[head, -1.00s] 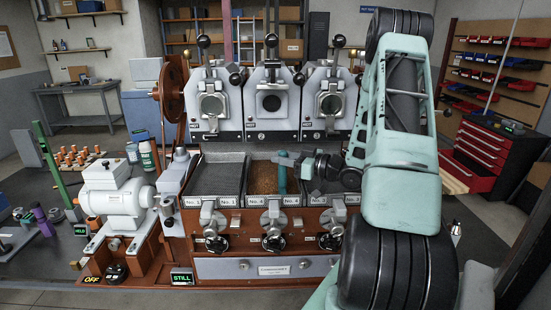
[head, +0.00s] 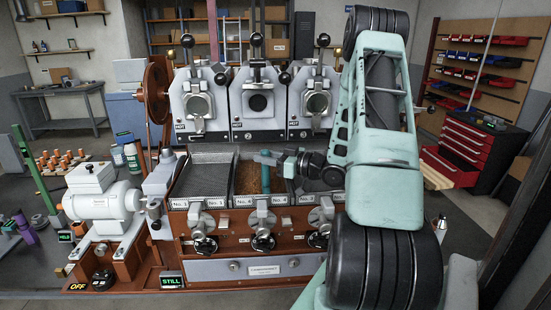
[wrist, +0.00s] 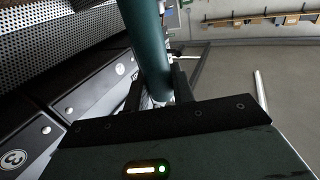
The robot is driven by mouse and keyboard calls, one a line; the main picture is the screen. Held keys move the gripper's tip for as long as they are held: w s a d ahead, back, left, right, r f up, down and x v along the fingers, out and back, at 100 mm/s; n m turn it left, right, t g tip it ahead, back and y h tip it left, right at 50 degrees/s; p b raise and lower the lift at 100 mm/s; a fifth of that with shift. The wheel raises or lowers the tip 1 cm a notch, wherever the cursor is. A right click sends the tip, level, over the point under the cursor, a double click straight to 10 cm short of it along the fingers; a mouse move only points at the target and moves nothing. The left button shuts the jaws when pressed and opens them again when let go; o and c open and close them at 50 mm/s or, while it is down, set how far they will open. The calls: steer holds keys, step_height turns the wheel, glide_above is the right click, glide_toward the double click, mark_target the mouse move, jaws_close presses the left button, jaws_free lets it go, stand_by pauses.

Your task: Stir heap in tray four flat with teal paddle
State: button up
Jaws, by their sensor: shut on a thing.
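My gripper (head: 276,159) is shut on the teal paddle (head: 265,172) and holds it upright at the right side of tray four. In the wrist view, the paddle's teal shaft (wrist: 148,45) stands between the two fingers (wrist: 160,92). Tray four (head: 243,202) is the middle tray, labelled No. 4, with brown beans (head: 248,177) in it. The paddle's lower end is hidden, so I cannot tell how deep it sits. The heap's height is hard to tell from here. My gripper reaches in from the right, over the right-hand tray.
The No. 1 tray (head: 208,183) lies to the left, with a dark perforated floor. The right-hand tray (head: 312,186) is partly covered by my arm. Roaster heads (head: 259,98) with levers stand behind the trays. Black knobs (head: 263,242) line the front.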

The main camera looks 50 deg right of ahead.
steer(key=w+a, duration=0.4)
steer(key=w, duration=0.1)
steer(key=shift+w+a+b, duration=0.2)
steer(key=shift+a+b, duration=0.1)
steer(key=shift+b, duration=0.05)
steer(key=s+d, duration=0.7)
steer(key=s, duration=0.1)
steer(key=shift+s, duration=0.2)
stand_by(0.4)
steer(key=w+a, duration=0.7)
steer(key=w, duration=0.1)
steer(key=shift+w+b, duration=0.2)
steer(key=shift+b, duration=0.2)
